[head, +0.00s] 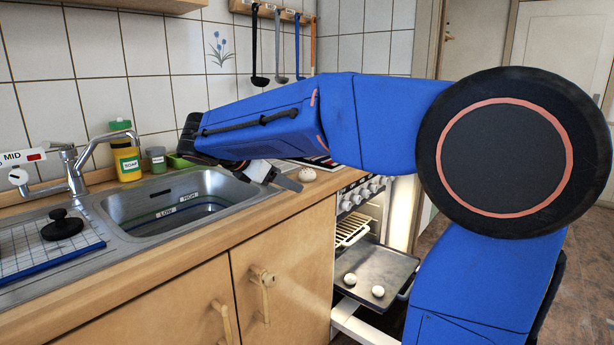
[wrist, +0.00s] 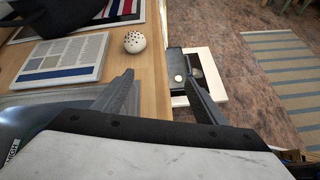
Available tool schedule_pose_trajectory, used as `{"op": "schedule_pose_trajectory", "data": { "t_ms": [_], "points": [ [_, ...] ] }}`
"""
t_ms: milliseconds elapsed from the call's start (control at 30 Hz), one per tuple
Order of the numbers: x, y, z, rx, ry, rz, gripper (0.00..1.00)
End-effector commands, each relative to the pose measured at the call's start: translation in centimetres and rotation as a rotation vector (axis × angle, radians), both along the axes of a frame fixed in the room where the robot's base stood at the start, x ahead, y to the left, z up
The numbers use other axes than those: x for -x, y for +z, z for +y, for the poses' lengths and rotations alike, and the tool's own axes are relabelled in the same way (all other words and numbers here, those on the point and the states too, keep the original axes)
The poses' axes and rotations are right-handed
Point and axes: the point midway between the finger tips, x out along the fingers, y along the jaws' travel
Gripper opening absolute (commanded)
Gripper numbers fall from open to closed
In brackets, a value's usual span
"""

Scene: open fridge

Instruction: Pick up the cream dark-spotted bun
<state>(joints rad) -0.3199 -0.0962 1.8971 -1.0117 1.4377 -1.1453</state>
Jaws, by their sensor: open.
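The cream dark-spotted bun (wrist: 134,42) sits on the wooden counter in the wrist view, near the counter's edge, dark spots showing on its top. In the head view the bun (head: 307,175) is small, just right of my gripper (head: 278,178). My gripper also shows in the wrist view (wrist: 157,66), its two fingers spread apart with nothing between them. The bun lies ahead of the left finger, apart from it.
Two pale buns lie on a dark tray (head: 385,264) at the open oven below the counter. A sink (head: 165,203) with a faucet is at left. A printed board (wrist: 62,62) lies left of the bun. Wooden floor (wrist: 222,40) is right of the counter.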

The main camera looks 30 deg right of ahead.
Motion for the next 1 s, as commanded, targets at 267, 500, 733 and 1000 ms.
{"op": "schedule_pose_trajectory", "data": {
  "t_ms": [267,500,733,1000],
  "points": [
    [-5.4,3.1,2.5,0.215,0.104,0.126,0.66],
    [-6.5,2.7,0.9,0.241,0.11,0.143,0.66],
    [-7.7,1.1,-2.7,0.239,0.11,0.142,0.66],
    [-9.0,-0.7,-6.6,0.239,0.111,0.142,0.66]
  ]
}}
